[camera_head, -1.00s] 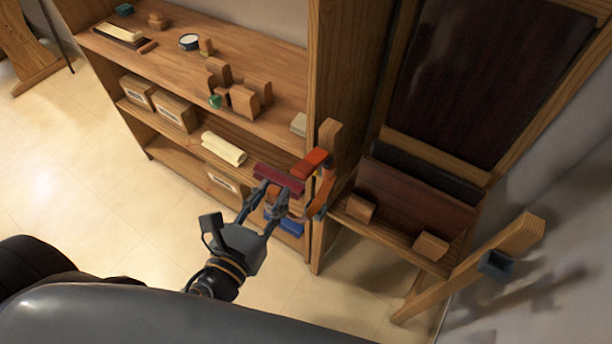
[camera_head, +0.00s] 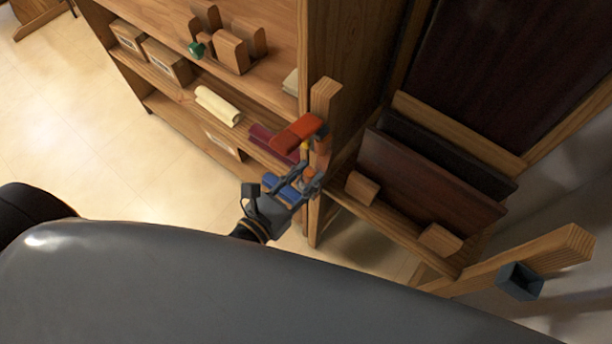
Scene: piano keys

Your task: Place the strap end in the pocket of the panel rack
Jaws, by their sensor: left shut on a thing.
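An orange-red strap (camera_head: 297,132) shows at the top of a wooden post (camera_head: 325,95) at the left side of the panel rack. My left gripper (camera_head: 303,186) is just below it, beside the post. It is shut on the orange strap end (camera_head: 309,176), of which only a small part shows between the fingers. The panel rack (camera_head: 394,228) holds upright brown and black panels. A small dark blue-grey pocket (camera_head: 521,281), open at the top, is on the rack's right wooden arm (camera_head: 550,252), well apart from my left gripper. My right gripper is out of view.
A wooden shelf unit stands at left with wooden blocks (camera_head: 232,50), boxes (camera_head: 166,62), a cream roll (camera_head: 218,105) and dark red cloth (camera_head: 268,142). Two wooden blocks (camera_head: 362,187) (camera_head: 440,239) sit on the rack's front ledge.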

